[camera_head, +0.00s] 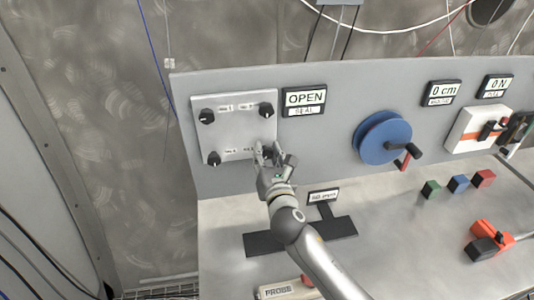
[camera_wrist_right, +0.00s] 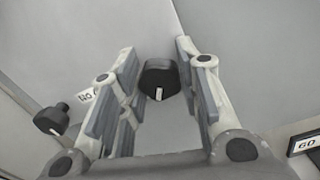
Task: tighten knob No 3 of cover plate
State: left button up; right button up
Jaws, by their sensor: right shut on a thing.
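The cover plate (camera_head: 236,100) is a light grey square on the upright panel, with black knobs at its corners. The top-left knob (camera_head: 206,116), top-right knob (camera_head: 266,109) and bottom-left knob (camera_head: 214,158) show clearly. The small labels are too blurred to read surely. My left gripper is not in view.
An OPEN seal display (camera_head: 304,98) is right of the plate. A blue reel (camera_head: 383,137) with a red crank handle is farther right. Small coloured blocks (camera_head: 458,184) and an orange-and-black tool (camera_head: 487,241) lie on the bench. A probe box (camera_head: 288,290) is at the front.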

jog(key=m, duration=0.4)
jog(key=shift+m, duration=0.4)
jog(key=shift+m+b, duration=0.4)
jog(key=shift+m, duration=2.1)
jog(key=o, duration=1)
jog(key=s, duration=0.4)
jog(key=s+d, duration=0.1)
jog(key=s, duration=0.3)
jog(key=s+d, duration=0.1)
jog(key=s, duration=0.2)
jog(key=shift+s+d, duration=0.15)
jog(key=shift+s, duration=0.25)
